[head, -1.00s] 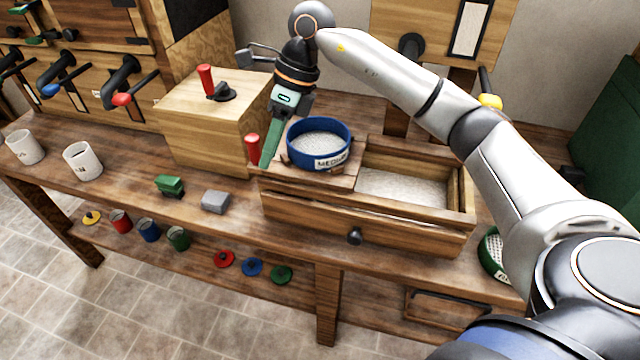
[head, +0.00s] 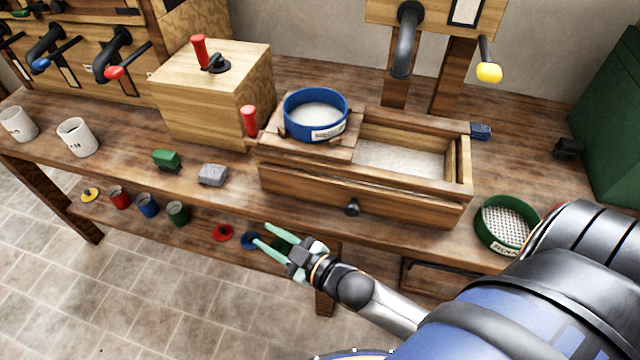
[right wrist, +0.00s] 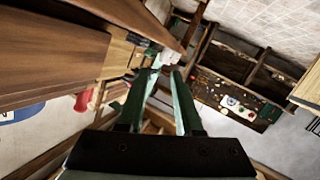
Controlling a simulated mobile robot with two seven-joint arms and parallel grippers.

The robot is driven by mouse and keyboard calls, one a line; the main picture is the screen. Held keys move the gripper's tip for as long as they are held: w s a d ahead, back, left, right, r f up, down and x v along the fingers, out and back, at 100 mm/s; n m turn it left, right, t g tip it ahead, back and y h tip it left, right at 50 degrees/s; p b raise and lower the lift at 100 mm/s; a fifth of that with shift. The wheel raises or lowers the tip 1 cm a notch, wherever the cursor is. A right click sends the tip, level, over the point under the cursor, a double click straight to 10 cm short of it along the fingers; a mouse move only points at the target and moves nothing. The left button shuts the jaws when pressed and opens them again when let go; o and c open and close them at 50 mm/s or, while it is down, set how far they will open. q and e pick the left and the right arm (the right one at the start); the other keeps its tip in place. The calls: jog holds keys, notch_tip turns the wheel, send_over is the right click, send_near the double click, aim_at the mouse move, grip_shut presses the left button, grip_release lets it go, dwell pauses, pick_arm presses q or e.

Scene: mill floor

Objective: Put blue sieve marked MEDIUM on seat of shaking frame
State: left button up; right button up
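The blue sieve (head: 316,133) with a white label sits upright on the wooden seat (head: 284,146) at the left end of the shaking frame (head: 310,184). Its inside shows a pale mesh or contents. My right gripper (head: 262,235) is open and empty, low in front of the bench and well apart from the sieve. Its two green fingers are spread, and they also show spread in the right wrist view (right wrist: 160,85). My left gripper is not in view.
A wooden box (head: 212,95) with red handles stands left of the frame. A green sieve (head: 505,225) lies at the bench's right. Grey (head: 213,175) and green (head: 166,160) blocks and white mugs (head: 77,137) stand at left. A lower shelf holds small cups and lids.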

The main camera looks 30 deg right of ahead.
jog(key=s+d+f+m+g+h, duration=0.2)
jog(key=s+f+m+g, duration=0.3)
jog(key=s+f, duration=0.6)
jog(key=shift+s+d+f+m+g+h, duration=0.3)
jog(key=shift+s+d, duration=0.25)
jog(key=shift+s, duration=0.55)
